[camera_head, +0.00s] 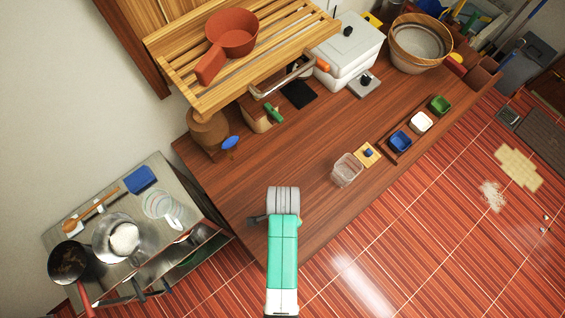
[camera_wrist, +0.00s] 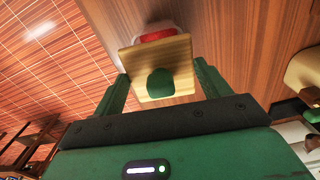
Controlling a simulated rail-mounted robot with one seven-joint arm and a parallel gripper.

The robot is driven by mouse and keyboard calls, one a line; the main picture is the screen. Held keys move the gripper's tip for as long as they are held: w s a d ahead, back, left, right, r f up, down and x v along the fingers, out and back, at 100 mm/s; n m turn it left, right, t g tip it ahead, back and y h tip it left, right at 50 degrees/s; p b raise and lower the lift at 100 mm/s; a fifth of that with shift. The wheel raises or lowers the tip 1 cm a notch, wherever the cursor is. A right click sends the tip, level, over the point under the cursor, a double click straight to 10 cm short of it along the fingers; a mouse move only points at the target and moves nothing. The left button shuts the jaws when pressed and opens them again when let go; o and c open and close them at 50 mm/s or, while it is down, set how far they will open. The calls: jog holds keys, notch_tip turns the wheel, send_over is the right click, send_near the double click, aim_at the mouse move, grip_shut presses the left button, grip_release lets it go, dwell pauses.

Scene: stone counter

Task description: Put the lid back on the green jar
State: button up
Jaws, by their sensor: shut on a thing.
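My gripper (camera_wrist: 160,72) is shut on a square wooden lid (camera_wrist: 140,61), with its green fingers at the lid's two sides. The lid's round green knob (camera_wrist: 160,83) faces the wrist camera. In the head view the gripper and this lid are hidden or too small to make out near my arm. A small open green container (camera_head: 440,104) stands at the far right end of a row along the counter's front edge; I cannot tell whether it is the green jar. A red thing with a pale rim (camera_wrist: 157,35) shows just beyond the held lid, partly hidden by it.
A white container (camera_head: 420,122) and a blue container (camera_head: 400,141) stand beside the green one. A clear jar (camera_head: 346,171) and a wooden lid with a blue knob (camera_head: 368,153) lie nearer. A slatted shelf (camera_head: 170,65) overhangs the back. The mid counter (camera_head: 310,135) is bare.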

notch_tip(320, 180, down, 5)
jog(key=b, duration=0.3)
jog(key=shift+r, duration=0.15)
jog(key=shift+r+p, duration=0.1)
jog(key=shift+p, duration=0.4)
dwell(0.8)
jog(key=shift+f+p, duration=0.25)
jog(key=shift+p, duration=0.05)
dwell(1.4)
jog(key=o, duration=1)
jog(key=shift+o, duration=0.2)
notch_tip(320, 180, up, 7)
jog(key=p, duration=0.7)
jog(key=shift+r, duration=0.1)
grip_shut()
dwell(0.4)
